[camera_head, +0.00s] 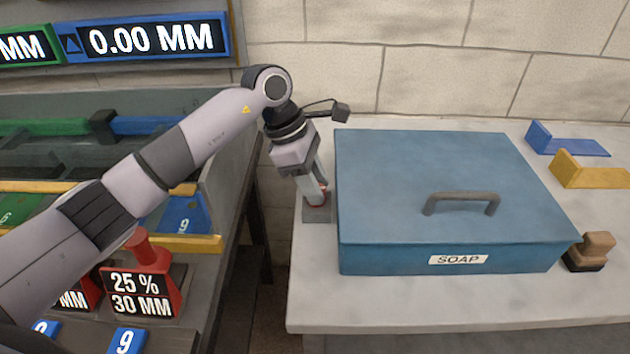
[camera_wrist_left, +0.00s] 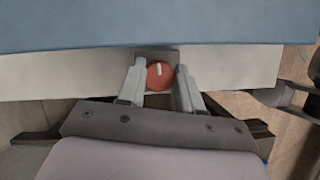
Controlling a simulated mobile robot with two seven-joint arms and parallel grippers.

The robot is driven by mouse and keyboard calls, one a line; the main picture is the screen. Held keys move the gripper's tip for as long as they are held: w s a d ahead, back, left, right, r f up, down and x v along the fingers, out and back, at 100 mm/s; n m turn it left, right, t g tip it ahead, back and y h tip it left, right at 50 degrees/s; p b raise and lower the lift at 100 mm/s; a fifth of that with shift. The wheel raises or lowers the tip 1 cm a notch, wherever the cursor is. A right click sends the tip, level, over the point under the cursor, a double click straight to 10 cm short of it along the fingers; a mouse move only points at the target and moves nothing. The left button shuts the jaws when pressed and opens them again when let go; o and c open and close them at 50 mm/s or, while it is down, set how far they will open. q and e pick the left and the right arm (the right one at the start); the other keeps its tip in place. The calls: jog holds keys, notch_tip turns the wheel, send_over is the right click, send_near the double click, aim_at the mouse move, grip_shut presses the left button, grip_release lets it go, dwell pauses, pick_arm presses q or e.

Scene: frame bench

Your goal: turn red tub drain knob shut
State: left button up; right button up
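The red drain knob (camera_wrist_left: 159,76) is round with a white mark on its face, and sits on a small grey plate (camera_head: 317,214) beside the blue tub (camera_head: 450,255) labelled SOAP. In the head view the gripper mostly hides the knob, and only a bit of red shows. My left gripper (camera_head: 318,198) points down at the knob. In the left wrist view its two fingers (camera_wrist_left: 159,84) stand apart, one on each side of the knob. I cannot tell whether they touch it. The white mark points nearly straight up in that view. My right gripper is not in view.
The tub has a closed lid with a grey handle (camera_head: 462,197). A brown-handled brush (camera_head: 589,252) and blue and yellow brackets (camera_head: 590,177) lie to its right. At left, a dark bench holds a red 25 % 30 MM block (camera_head: 143,290), with a gap between bench and table.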

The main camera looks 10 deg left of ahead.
pick_arm(q)
jog(key=shift+n, duration=0.3)
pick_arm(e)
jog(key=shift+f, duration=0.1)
pick_arm(q)
jog(key=shift+n+t+b, duration=0.3)
jog(key=shift+n+t, duration=0.3)
jog(key=shift+n, duration=0.6)
jog(key=n, duration=0.2)
jog(key=n+t+y+b, duration=0.1)
jog(key=n, duration=0.1)
jog(key=shift+s+n+t, duration=0.1)
jog(key=shift+n+t, duration=0.2)
jog(key=n+t+y+b, duration=0.1)
jog(key=n, duration=0.2)
jog(key=n+b, duration=0.1)
jog(key=n, duration=0.1)
jog(key=shift+d+n+y, duration=0.1)
jog(key=shift+n+y, duration=0.3)
jog(key=shift+n+t+b, duration=0.3)
jog(key=shift+b, duration=0.1)
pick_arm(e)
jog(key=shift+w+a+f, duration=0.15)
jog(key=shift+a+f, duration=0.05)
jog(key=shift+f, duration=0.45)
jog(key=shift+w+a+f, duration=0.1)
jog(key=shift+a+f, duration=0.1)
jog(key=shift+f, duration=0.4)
